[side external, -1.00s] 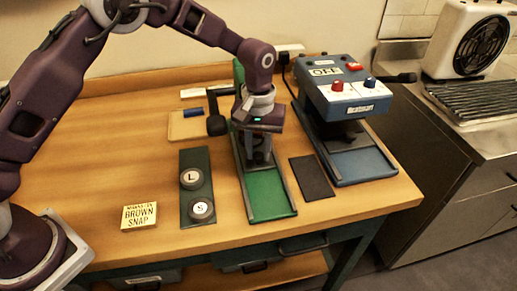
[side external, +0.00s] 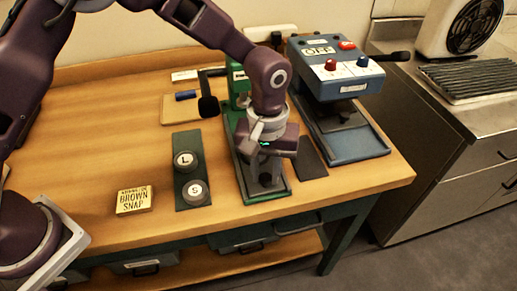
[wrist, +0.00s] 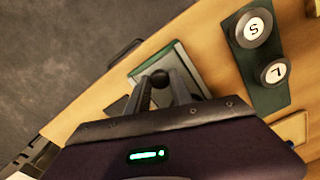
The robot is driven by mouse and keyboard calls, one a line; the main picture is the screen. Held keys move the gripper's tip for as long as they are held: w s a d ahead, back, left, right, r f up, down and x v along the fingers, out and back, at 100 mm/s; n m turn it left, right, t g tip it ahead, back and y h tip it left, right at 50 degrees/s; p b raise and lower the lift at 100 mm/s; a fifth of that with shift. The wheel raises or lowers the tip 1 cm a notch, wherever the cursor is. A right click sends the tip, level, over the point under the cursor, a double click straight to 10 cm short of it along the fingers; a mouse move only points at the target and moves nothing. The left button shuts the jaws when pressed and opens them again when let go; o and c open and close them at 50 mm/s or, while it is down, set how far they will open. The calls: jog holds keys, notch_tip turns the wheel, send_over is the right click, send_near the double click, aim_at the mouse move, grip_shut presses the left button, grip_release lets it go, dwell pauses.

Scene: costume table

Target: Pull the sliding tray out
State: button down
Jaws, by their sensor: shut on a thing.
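The green press (side external: 238,90) stands at the table's middle, largely hidden behind my arm. Its long green base (side external: 282,196) runs toward the front edge. The grey sliding tray (side external: 247,176) lies on this base, near its front end, partly hidden by my gripper. My gripper (side external: 266,180) points down over the tray. In the wrist view my gripper (wrist: 162,88) has its two fingers shut on a round black knob (wrist: 160,77) above the tray. The tray's contact with the knob is partly hidden.
Left of the base lies a dark strip with round dies marked L (side external: 185,160) and S (side external: 195,192), and a Brown Snap box (side external: 134,200). On the right are a dark mat (side external: 310,160) and a blue press (side external: 335,70). The table's front edge is close.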

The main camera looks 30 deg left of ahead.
jog(key=shift+s+d+r, duration=0.1)
jog(key=shift+s+d, duration=0.3)
jog(key=shift+d, duration=0.05)
jog(key=c, duration=1.1)
grip_release()
notch_tip(320, 180, up, 7)
jog(key=shift+f, duration=0.15)
